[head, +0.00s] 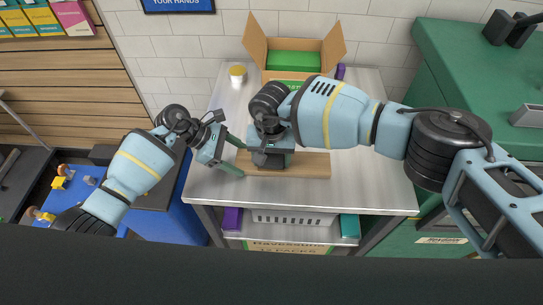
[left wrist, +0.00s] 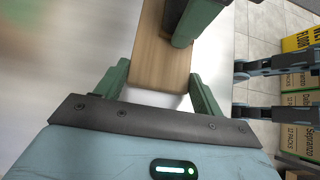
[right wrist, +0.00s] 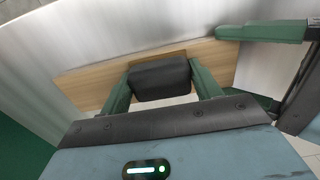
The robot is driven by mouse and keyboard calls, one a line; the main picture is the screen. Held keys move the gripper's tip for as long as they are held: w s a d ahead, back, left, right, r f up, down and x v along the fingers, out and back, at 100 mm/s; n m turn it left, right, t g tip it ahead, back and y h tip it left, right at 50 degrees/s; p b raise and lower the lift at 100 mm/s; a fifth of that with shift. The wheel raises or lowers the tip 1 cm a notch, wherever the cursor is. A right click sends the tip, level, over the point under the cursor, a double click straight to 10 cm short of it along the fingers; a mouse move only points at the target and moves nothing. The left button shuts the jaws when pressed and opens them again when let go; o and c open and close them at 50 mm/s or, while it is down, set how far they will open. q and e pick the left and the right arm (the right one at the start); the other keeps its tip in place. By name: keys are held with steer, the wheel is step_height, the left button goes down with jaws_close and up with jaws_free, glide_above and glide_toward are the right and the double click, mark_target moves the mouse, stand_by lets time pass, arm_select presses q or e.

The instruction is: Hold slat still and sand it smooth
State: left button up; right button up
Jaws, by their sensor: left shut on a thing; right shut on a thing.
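A light wooden slat (head: 305,165) lies flat on the metal table, running left to right. My left gripper (head: 236,157) is shut on the slat's left end, one finger on each long edge; the slat (left wrist: 162,62) also shows between its fingers in the left wrist view. My right gripper (right wrist: 163,92) is shut on a dark sanding block (right wrist: 160,78), which is over the slat in the right wrist view. In the head view my right arm largely hides the block. Whether the block touches the slat is hard to tell.
An open cardboard box (head: 332,47) with green contents stands at the back of the metal table (head: 375,185). A yellow-topped cup (head: 238,76) stands to its left. The tabletop right of the slat is clear.

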steer(key=shift+r, duration=1.45)
arm_select(q)
steer(key=o, duration=0.7)
steer(key=shift+c, duration=0.2)
steer(key=shift+a+r, duration=0.1)
steer(key=shift+v, duration=3.1)
steer(key=shift+o, duration=0.5)
